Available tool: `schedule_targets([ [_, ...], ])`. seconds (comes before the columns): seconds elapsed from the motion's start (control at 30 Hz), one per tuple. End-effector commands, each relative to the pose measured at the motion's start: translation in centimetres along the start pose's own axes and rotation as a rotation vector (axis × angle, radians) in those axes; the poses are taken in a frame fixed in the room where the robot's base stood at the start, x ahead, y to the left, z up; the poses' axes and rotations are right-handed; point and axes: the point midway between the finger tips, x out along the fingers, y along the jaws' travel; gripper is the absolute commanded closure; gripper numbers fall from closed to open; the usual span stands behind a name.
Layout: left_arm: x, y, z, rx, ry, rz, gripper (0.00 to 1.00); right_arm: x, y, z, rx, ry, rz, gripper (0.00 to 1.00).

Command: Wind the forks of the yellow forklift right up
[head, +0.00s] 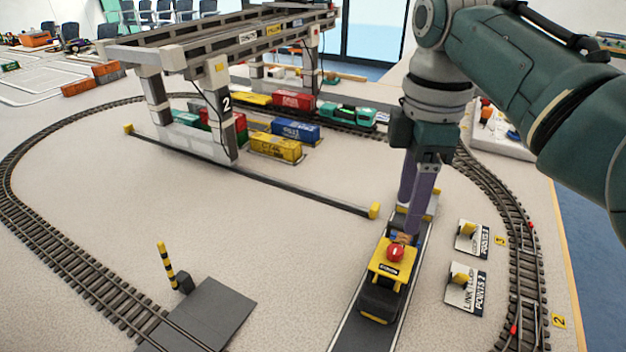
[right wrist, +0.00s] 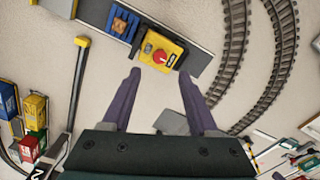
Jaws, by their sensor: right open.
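The yellow forklift (head: 385,283) stands on a dark grey strip near the front right of the layout. A red knob (head: 395,252) sits on its top. In the right wrist view the forklift (right wrist: 148,43) and the red knob (right wrist: 160,56) lie just beyond the fingertips. My right gripper (head: 408,220) has purple fingers, is open and empty, and hangs over the forklift's far end. It shows in the wrist view too (right wrist: 159,76), apart from the knob. A blue piece with an orange-brown part (right wrist: 122,23) is beside the forklift; the forks' height cannot be told. My left gripper is out of view.
A gantry crane (head: 227,120) spans containers at the back, with a yellow-ended rail (head: 250,172) in front. Two yellow lever boxes (head: 465,280) stand right of the strip, near the curved track (head: 510,225). The board's middle is clear.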

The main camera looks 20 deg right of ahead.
Motion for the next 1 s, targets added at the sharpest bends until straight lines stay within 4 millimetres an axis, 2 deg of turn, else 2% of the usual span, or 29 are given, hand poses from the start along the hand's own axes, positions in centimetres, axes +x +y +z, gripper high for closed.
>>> schedule_targets([
  [0.03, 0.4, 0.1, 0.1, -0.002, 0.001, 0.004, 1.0, 1.2, -0.2, 0.0, 0.0, -0.002, -0.005, 0.4],
  [0.2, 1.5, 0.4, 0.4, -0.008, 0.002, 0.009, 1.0, 4.7, -0.2, 0.0, 0.001, 0.0, -0.004, 0.4],
  [0.4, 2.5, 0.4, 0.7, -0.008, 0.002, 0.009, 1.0, 7.5, -0.1, 0.0, 0.002, 0.0, -0.001, 0.4],
  [0.53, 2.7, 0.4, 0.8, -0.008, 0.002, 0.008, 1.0, 8.2, -0.1, 0.0, 0.002, 0.001, 0.001, 0.4],
  [0.8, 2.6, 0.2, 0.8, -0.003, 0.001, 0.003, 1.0, 8.2, -0.1, 0.0, 0.002, 0.0, 0.001, 0.4],
  [1.0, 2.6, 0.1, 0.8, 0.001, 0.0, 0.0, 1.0, 8.2, -0.1, 0.0, 0.002, 0.0, 0.001, 0.62],
])
